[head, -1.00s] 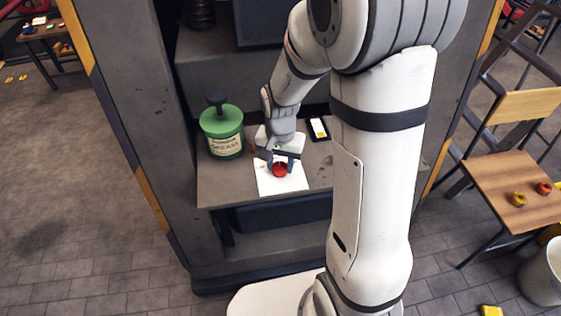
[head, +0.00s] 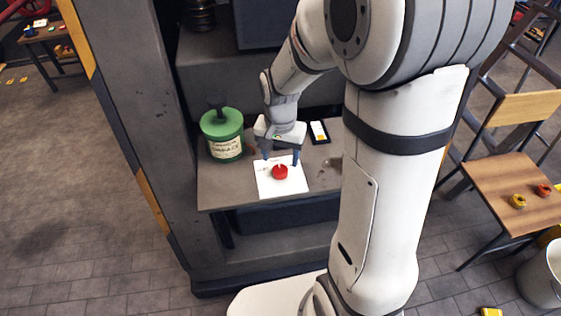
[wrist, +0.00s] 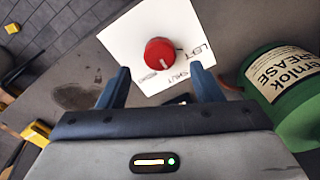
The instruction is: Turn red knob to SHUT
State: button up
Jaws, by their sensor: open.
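The red knob (head: 280,172) sits on a white card (head: 262,184) on the grey shelf. In the wrist view the red knob (wrist: 160,52) has a white pointer mark on its lower side. The mark points roughly towards the printed word SHUT. LEFT is printed to the right, and a third label at the lower left is too small to read. My gripper (head: 281,158) is open and empty, its fingertips spread behind the knob and apart from it. In the wrist view my gripper (wrist: 160,82) has one blue finger on each side, below the knob.
A green grease tin (head: 222,133) stands left of the card. A dark device with a light screen (head: 319,131) lies behind it at the right. A cabinet wall (head: 125,110) bounds the left. A wooden table (head: 510,185) with small rings stands far right.

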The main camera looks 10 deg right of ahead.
aim_at(280, 169)
jog(key=shift+r, duration=1.75)
jog(key=shift+r, duration=0.1)
